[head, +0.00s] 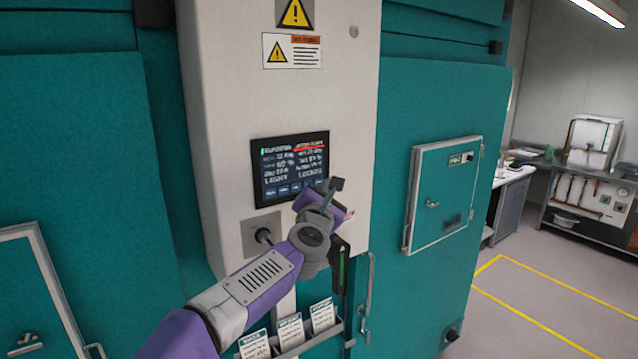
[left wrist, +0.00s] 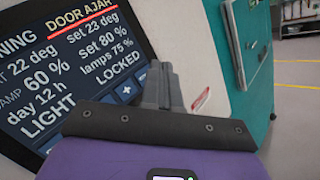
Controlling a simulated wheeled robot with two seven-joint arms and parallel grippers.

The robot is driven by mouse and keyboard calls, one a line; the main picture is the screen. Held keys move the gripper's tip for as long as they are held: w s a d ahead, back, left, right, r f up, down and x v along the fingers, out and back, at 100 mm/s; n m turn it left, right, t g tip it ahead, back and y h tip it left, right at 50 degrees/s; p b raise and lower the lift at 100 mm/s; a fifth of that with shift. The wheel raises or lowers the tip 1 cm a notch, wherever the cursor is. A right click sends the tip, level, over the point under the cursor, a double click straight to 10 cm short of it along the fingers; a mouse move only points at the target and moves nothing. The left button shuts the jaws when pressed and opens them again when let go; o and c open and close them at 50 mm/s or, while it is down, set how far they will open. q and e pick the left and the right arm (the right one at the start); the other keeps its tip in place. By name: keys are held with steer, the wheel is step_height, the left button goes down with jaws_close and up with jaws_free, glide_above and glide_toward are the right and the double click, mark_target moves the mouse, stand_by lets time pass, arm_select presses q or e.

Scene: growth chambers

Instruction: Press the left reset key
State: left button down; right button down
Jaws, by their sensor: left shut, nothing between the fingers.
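The control screen (head: 290,167) is dark and set in the pale cabinet front. It also fills the upper left of the left wrist view (left wrist: 60,75), reading "DOOR AJAR" and "LOCKED". A row of small blue on-screen buttons runs along its bottom edge, with a plus button (left wrist: 126,89) beside my fingers. I cannot make out which key is the reset key. My left gripper (head: 336,184) is shut and empty, in front of the screen's lower right corner. It also shows in the left wrist view (left wrist: 160,84). I cannot tell whether it touches the panel. My right gripper is not in view.
A grey plate with a black knob (head: 264,236) is below the screen. A rack of cards (head: 289,330) hangs lower down. Teal chamber doors (head: 90,180) flank the cabinet, with a small hatch (head: 440,195) at the right. Open floor (head: 550,300) lies further right.

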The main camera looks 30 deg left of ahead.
arm_select(q)
steer(key=shift+a, duration=0.1)
steer(key=shift+w+a, duration=0.2)
steer(key=shift+a, duration=0.1)
steer(key=shift+w+a, duration=0.1)
steer(key=shift+a, duration=0.2)
stand_by(0.8)
steer(key=shift+d, duration=0.1)
steer(key=shift+s+d, duration=0.3)
steer(key=shift+d, duration=0.3)
steer(key=shift+s+d+b, duration=0.1)
steer(key=shift+s+d, duration=0.2)
steer(key=shift+d, duration=0.45)
steer(key=shift+s+d+b, duration=0.15)
steer(key=shift+s+d, duration=0.2)
steer(key=shift+d, duration=0.45)
steer(key=shift+s+d+b, duration=0.1)
steer(key=shift+s+d, duration=0.2)
steer(key=shift+d, duration=0.45)
